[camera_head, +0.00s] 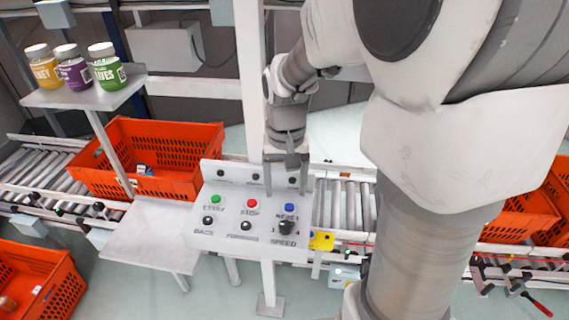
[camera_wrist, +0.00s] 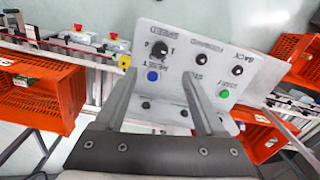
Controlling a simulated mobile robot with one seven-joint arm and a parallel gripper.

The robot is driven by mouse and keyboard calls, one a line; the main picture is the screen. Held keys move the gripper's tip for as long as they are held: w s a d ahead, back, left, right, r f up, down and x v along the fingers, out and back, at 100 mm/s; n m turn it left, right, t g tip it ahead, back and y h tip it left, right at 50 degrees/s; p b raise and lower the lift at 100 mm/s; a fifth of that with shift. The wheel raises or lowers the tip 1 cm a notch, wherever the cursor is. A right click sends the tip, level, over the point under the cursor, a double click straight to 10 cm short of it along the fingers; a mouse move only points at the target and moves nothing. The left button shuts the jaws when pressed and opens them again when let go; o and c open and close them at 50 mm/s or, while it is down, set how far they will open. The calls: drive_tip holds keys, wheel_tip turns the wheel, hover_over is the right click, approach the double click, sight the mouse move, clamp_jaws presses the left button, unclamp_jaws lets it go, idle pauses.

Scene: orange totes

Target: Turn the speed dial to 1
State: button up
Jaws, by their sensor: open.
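The speed dial (camera_head: 287,227) is a black knob at the lower right of the white control panel (camera_head: 232,234), with the word SPEED under it. In the wrist view the panel appears upside down, and the dial (camera_wrist: 159,48) lies just beyond the fingertips, roughly between their lines. Its pointer setting is too small to read. My gripper (camera_head: 286,188) is open and empty, fingers pointing down at the panel's upper right, apart from the dial. In the wrist view my gripper (camera_wrist: 160,72) has the blue button (camera_wrist: 152,76) between its fingers.
The panel also has a green button (camera_head: 215,199), a red button (camera_head: 252,203) and more black knobs. A yellow box (camera_head: 321,241) sits right of the panel. Orange totes (camera_head: 150,184) stand on roller conveyors. Jars (camera_head: 105,66) stand on a shelf at upper left.

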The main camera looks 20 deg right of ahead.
wheel_tip(320, 180, up, 5)
drive_tip(key=shift+r, duration=0.1)
idle(0.3)
drive_tip(key=s+a+r+n+t, duration=0.2)
drive_tip(key=s+r, duration=0.1)
drive_tip(key=s, duration=0.3)
drive_tip(key=s+a+r+n+t, duration=0.2)
drive_tip(key=s+r+t, duration=0.1)
drive_tip(key=s, duration=0.3)
drive_tip(key=shift+s+a+t, duration=0.2)
drive_tip(key=shift+s+t, duration=0.05)
drive_tip(key=shift+t, duration=0.05)
idle(1.3)
